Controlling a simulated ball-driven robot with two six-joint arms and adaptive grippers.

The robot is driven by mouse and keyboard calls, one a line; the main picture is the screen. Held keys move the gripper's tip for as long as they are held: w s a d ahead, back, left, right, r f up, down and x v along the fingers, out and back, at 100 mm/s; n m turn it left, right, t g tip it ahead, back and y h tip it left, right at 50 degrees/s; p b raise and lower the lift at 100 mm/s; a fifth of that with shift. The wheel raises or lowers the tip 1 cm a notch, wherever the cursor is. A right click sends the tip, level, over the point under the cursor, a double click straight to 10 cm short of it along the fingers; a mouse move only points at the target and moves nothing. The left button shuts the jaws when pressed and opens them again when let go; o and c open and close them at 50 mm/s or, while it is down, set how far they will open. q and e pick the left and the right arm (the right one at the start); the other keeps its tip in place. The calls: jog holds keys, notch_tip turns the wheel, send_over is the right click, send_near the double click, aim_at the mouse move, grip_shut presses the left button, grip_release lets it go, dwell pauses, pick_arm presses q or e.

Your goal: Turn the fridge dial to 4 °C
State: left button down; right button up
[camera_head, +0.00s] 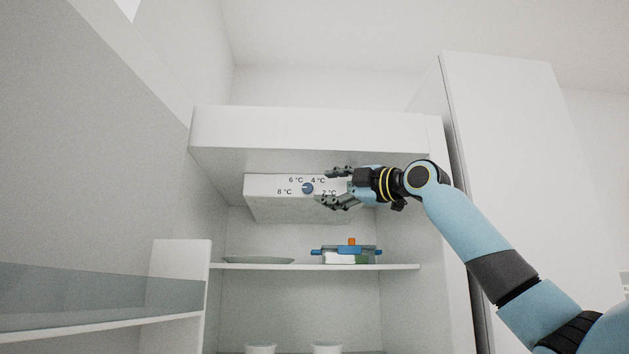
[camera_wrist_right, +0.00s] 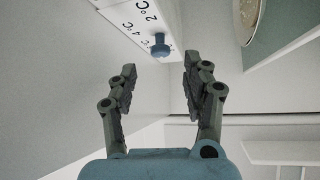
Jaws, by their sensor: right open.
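The fridge dial is a small blue-grey knob (camera_head: 308,188) on the front of a white box (camera_head: 262,204) under the fridge's top. Around it are the labels 8, 6, 4 and 2 °C; my gripper stands close to the 2 °C label. In the right wrist view the knob (camera_wrist_right: 160,46) lies beyond the fingertips, between them. My right gripper (camera_head: 333,187) is open and empty, to the right of the knob in the head view. It also shows in the right wrist view (camera_wrist_right: 160,72), apart from the knob. I cannot tell which label the knob points at. My left gripper is not in view.
Below the box, a shelf (camera_head: 300,267) carries a grey-green plate (camera_head: 258,260) and a blue-lidded container (camera_head: 346,254) with an orange piece. Two white round items (camera_head: 261,349) stand lower down. The fridge door (camera_head: 100,322) with its shelf is open at left. A tall white cabinet (camera_head: 535,170) stands at right.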

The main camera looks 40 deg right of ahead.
aim_at(311, 189)
jog(key=p+x, duration=0.2)
jog(key=x, duration=0.3)
jog(key=shift+w, duration=0.15)
grip_shut()
jog(key=shift+f, duration=0.1)
